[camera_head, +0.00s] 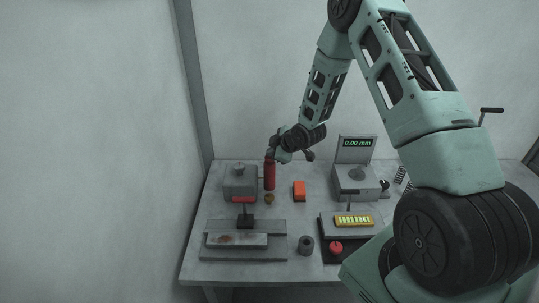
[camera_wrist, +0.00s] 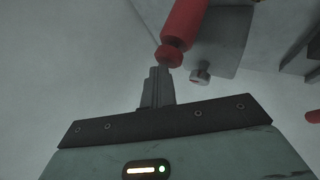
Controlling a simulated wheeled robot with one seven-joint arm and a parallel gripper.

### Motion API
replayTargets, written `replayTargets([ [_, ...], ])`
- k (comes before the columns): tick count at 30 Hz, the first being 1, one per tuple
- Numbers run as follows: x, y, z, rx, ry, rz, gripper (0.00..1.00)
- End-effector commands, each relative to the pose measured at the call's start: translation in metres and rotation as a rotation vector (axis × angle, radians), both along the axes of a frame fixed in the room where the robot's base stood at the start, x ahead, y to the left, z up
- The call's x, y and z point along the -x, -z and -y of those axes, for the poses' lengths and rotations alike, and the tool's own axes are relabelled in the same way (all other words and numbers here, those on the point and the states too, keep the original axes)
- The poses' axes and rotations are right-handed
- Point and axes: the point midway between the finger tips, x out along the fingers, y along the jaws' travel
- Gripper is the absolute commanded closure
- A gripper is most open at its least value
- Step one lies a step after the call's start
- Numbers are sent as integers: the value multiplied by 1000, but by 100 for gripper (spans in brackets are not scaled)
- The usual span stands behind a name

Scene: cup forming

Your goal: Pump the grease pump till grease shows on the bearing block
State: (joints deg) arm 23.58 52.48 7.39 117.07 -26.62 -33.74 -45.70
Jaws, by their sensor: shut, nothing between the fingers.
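A red upright cylinder (camera_head: 269,177), which looks like the grease pump, stands beside a grey block-shaped housing (camera_head: 234,184) at the table's back left. In the wrist view the red cylinder (camera_wrist: 185,22) ends in a rounded red knob (camera_wrist: 168,55). My gripper (camera_head: 272,158) is at the top of the cylinder. In the wrist view my gripper's fingers (camera_wrist: 158,74) are together and empty, with their tips right by the knob; I cannot tell whether they touch it. I cannot tell for sure which part is the bearing block, and I make out no grease on the housing.
An orange block (camera_head: 299,191) lies right of the cylinder, and a small brown piece (camera_head: 269,199) is in front of it. A gauge reading 0.00 mm (camera_head: 357,142) stands further right. A grey stepped fixture (camera_head: 270,226) and a dark ring (camera_head: 306,245) are nearer the front.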

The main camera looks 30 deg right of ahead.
Motion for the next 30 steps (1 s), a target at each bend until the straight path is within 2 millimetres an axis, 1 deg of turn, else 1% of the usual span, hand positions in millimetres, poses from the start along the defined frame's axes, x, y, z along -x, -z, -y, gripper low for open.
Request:
replayTargets([
  [15, 1, 8, 0, 0, 1, -4, 100],
  [25, 1, 6, 0, 0, 1, -4, 100],
  [30, 1, -1, 0, -1, 0, -5, 100],
])
